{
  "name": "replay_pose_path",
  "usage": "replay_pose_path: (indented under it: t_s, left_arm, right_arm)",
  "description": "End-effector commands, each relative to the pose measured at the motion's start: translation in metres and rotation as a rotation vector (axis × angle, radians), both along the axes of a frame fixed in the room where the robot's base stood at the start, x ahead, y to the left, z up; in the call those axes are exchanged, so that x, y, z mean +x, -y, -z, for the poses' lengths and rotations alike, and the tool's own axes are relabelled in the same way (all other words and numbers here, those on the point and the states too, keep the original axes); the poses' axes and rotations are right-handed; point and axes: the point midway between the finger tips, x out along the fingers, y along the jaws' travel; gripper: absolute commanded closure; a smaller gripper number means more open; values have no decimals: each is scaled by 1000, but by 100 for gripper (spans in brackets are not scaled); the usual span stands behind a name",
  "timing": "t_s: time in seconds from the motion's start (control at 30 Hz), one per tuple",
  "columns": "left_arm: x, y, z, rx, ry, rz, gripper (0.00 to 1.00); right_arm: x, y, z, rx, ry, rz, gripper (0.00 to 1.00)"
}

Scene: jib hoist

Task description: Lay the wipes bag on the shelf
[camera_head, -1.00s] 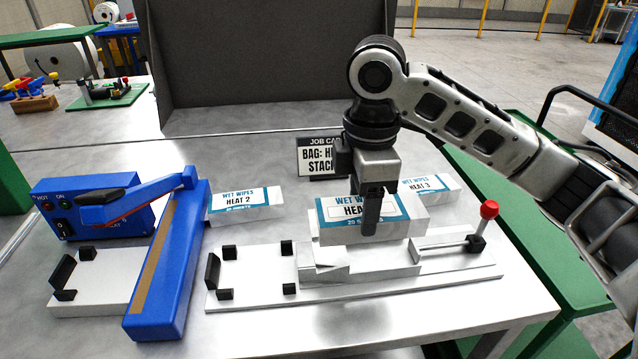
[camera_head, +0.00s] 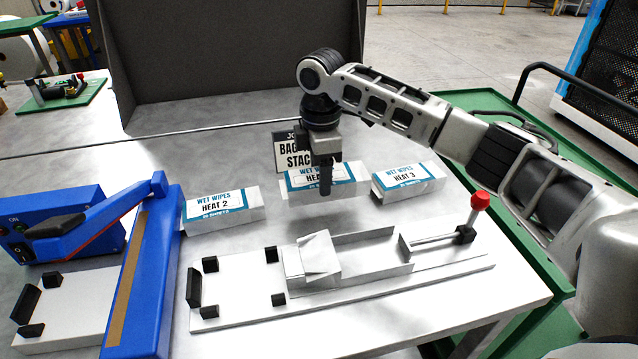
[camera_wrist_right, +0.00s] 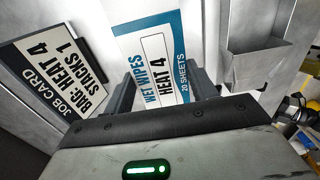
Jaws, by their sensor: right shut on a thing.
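The wet wipes pack marked HEAT 4 (camera_head: 303,182), white with a blue border, is held by my right gripper (camera_head: 325,188). One finger shows in front of the pack in the head view. In the wrist view the pack (camera_wrist_right: 160,60) lies between the two fingers, label facing the camera. It is behind the white fixture, between the HEAT 2 and HEAT 3 packs; I cannot tell whether it touches the table. The fixture's narrow white trough (camera_head: 375,248) is empty, with a folded white piece (camera_head: 312,262) at its left end. No part is clearly a shelf. My left gripper is out of view.
The HEAT 2 pack (camera_head: 222,210) and HEAT 3 pack (camera_head: 408,180) flank the held pack closely. A job card (camera_head: 286,150) stands behind it. A blue heat sealer (camera_head: 145,270) is at left. A red-knobbed lever (camera_head: 480,202) rises at the fixture's right end.

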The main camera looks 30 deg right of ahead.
Motion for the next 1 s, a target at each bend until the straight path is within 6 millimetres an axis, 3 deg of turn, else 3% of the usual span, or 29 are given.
replay_pose_path:
  t_s: [0.33, 0.53, 0.9, 0.93, 1.0]
  left_arm:
    - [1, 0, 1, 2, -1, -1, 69]
    - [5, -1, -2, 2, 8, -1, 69]
    - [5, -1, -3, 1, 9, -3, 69]
    - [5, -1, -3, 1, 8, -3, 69]
    - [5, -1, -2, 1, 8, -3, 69]
  right_arm:
    - [21, 7, 26, 1, 1, 1, 67]
    - [20, 8, 54, -1, 0, 0, 67]
    - [20, 7, 58, 0, 2, 0, 67]
    - [20, 8, 59, 0, 2, 0, 40]
    - [20, 8, 59, 0, 2, 0, 21]
